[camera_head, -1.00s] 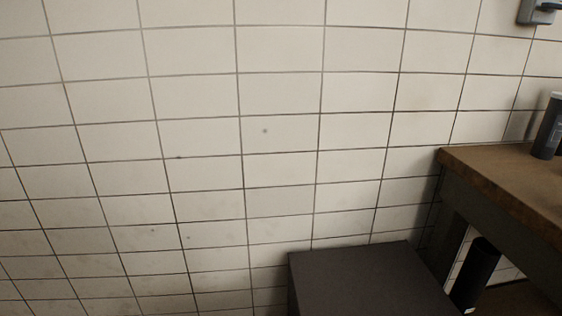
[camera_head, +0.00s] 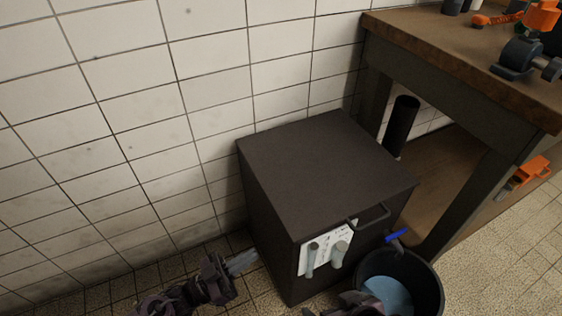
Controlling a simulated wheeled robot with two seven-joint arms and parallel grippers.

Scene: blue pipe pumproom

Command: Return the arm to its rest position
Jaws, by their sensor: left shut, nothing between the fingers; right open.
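My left gripper (camera_head: 241,262) shows at the bottom left of the head view, at the end of my dark arm. Its pale fingers are shut and empty, low beside the left side of a dark box and apart from it as far as I can tell. My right gripper (camera_head: 362,303) shows only in part at the bottom edge, in front of the box and by the left rim of a black bucket. It is open; its fingertips are hard to make out, and most of my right arm is out of the picture.
The dark box (camera_head: 320,165) stands against the tiled wall, with a white panel (camera_head: 328,248) and a bar handle in front. The black bucket (camera_head: 432,280) holds something light blue. A wooden-topped workbench (camera_head: 440,50) with tools stands right. Bare floor (camera_head: 500,270) lies right.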

